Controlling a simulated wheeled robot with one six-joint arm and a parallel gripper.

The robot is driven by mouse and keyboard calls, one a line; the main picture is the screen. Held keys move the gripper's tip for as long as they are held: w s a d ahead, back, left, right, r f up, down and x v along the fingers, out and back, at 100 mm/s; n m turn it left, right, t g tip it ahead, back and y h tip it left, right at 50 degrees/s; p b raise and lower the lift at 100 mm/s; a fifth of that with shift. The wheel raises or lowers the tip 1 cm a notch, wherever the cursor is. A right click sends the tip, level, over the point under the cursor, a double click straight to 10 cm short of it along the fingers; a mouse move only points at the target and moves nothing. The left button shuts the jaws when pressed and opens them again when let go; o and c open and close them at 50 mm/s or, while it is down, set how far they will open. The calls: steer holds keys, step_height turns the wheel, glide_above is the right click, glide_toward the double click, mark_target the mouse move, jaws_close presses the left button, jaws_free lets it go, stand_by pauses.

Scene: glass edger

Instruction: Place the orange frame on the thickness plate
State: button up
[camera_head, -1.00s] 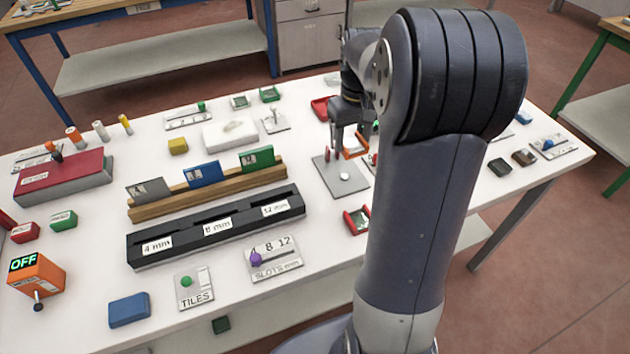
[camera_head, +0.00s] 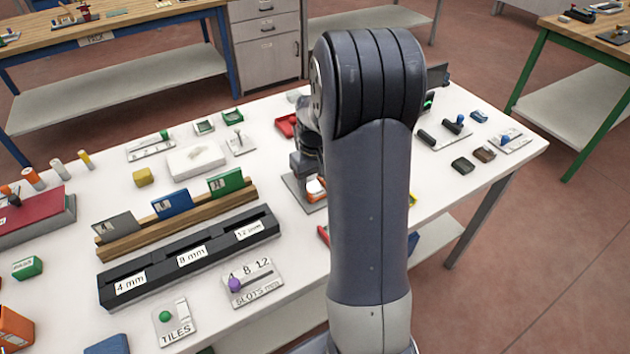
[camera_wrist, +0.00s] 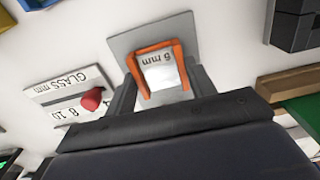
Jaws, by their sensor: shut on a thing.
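The orange frame (camera_wrist: 139,78) is between the two fingers of my gripper (camera_wrist: 161,82), which is shut on it. The grey thickness plate (camera_wrist: 187,27) shows behind and around the frame in the wrist view. Through the frame's opening I see a pale patch and a "mm" label whose number I cannot read surely. In the head view the frame (camera_head: 318,196) is low at the plate (camera_head: 293,188), around or over a white piece. My arm hides much of both there. I cannot tell whether the frame touches the plate.
A GLASS mm scale (camera_wrist: 62,90) with a red knob lies beside the plate in the wrist view. A wooden rack (camera_head: 170,220) with grey, blue and green tiles and a black slot block (camera_head: 190,258) stand left of the plate. A red tray (camera_head: 286,125) is behind it.

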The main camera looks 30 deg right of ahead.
mark_target(315, 189)
steer(key=shift+f, duration=0.1)
steer(key=o, duration=1.1)
step_height(315, 189, up, 12)
steer(key=shift+r, duration=0.15)
